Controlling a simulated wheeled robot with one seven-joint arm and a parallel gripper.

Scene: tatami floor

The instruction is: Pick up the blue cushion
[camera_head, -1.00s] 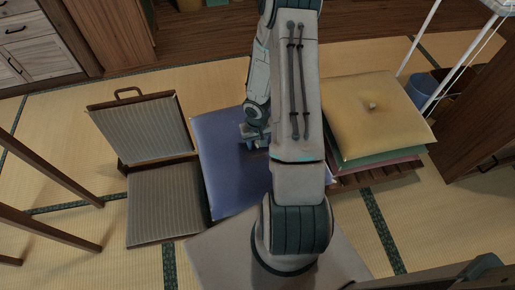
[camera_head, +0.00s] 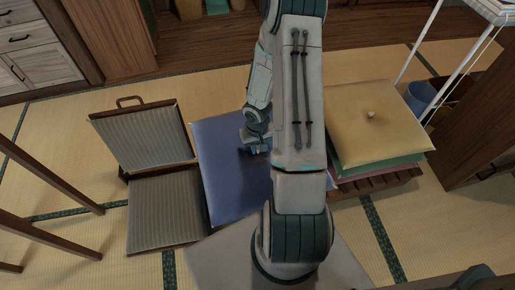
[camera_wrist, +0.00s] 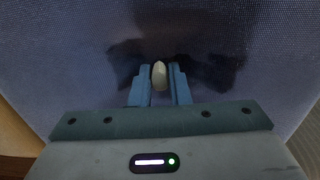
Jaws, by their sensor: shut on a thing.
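The blue cushion (camera_head: 222,170) lies left of my arm in the head view, between the legless chair and the cushion stack, with its right part hidden by my arm. In the wrist view the cushion (camera_wrist: 75,60) fills most of the picture. My gripper (camera_head: 258,148) is over the cushion's middle. In the wrist view its two blue fingers (camera_wrist: 159,84) are closed on a pale tuft (camera_wrist: 159,74) at the cushion's centre. Whether the cushion is clear of what is under it cannot be told.
A grey striped legless chair (camera_head: 145,140) stands close left of the cushion. A stack with a yellow cushion (camera_head: 370,122) on top sits on a wooden pallet (camera_head: 385,183) to the right. Wooden legs (camera_head: 50,180) stand at far left. Tatami floor (camera_head: 205,92) is open behind.

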